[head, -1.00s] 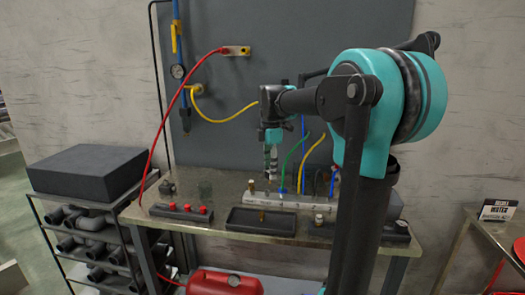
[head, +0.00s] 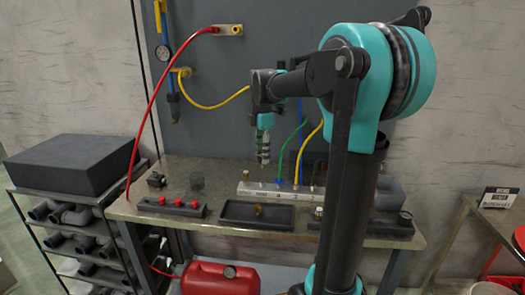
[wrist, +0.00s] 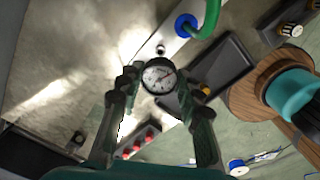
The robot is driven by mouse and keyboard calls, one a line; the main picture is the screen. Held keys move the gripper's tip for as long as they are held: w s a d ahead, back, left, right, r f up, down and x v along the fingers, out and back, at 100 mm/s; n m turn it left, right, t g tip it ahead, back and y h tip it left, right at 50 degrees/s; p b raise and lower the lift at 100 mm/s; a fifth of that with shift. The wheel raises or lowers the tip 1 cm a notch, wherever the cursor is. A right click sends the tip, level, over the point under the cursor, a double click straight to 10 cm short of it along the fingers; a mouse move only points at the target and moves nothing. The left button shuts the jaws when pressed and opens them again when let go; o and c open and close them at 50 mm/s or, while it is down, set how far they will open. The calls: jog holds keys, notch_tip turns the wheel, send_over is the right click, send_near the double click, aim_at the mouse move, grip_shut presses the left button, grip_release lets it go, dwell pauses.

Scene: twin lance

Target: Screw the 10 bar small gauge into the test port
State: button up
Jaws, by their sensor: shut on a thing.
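My gripper (head: 263,156) points down above the left part of the pale manifold block (head: 292,191) on the bench. In the wrist view my gripper (wrist: 160,82) is shut on a small round gauge (wrist: 159,76) with a white dial and dark rim. Its scale is too small to read. A small round port (wrist: 160,49) shows on the block just beyond the gauge, next to the blue fitting (wrist: 184,26) of the green hose. The gauge looks apart from the block; its lower end is hidden.
A dark tray (head: 232,221) with a small brass piece (head: 258,210) lies in front of the block. A rack with red caps (head: 178,203) stands to the left. Another rack (head: 375,226) with gauges is at the right. Hoses rise behind the block.

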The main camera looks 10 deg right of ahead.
jog(key=shift+f, duration=2.25)
jog(key=shift+f, duration=1.2)
jog(key=o, duration=1.2)
jog(key=shift+r, duration=0.1)
notch_tip(320, 180, up, 12)
jog(key=shift+f, duration=0.1)
